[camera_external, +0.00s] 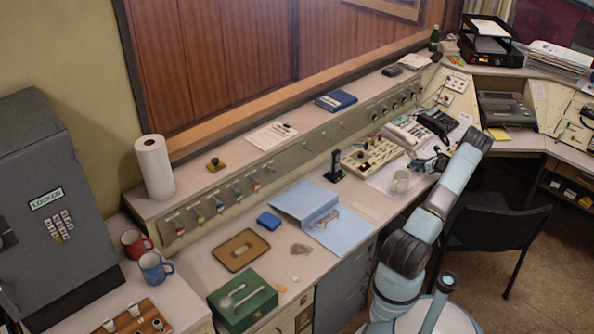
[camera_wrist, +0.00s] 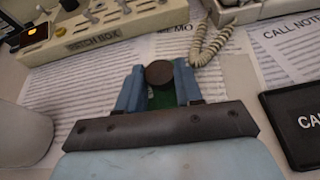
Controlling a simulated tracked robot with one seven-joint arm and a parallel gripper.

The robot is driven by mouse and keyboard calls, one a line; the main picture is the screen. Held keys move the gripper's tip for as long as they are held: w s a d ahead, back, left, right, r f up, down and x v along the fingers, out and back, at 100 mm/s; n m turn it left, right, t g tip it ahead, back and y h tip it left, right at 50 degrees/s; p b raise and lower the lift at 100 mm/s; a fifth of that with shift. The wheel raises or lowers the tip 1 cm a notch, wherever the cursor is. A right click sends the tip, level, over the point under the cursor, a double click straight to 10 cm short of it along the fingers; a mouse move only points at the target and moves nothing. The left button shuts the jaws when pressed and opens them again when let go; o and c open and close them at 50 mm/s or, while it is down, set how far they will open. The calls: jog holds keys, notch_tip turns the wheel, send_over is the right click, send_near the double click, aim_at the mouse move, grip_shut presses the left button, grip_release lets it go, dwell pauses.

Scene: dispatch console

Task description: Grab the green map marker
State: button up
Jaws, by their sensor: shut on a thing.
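My gripper (camera_wrist: 159,80) has its two blue fingers shut on the green map marker (camera_wrist: 164,98). In the wrist view, the marker shows a dark round top (camera_wrist: 159,73) and a green part between the fingers; its lower part is hidden. Printed paper sheets lie beneath and around it. Whether the marker touches the desk, I cannot tell. The marker cannot be made out there.
A beige patch box (camera_wrist: 105,32) stands beyond the gripper, with a coiled phone cord (camera_wrist: 215,40) to its right. A mug (camera_external: 401,182) is close on the left. A black "CALL" book (camera_wrist: 292,125) lies right. Telephones (camera_external: 407,134) stand behind; a blue folder (camera_external: 345,236) lies farther left.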

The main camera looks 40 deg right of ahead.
jog(key=c, duration=0.4)
jog(key=shift+r, duration=0.1)
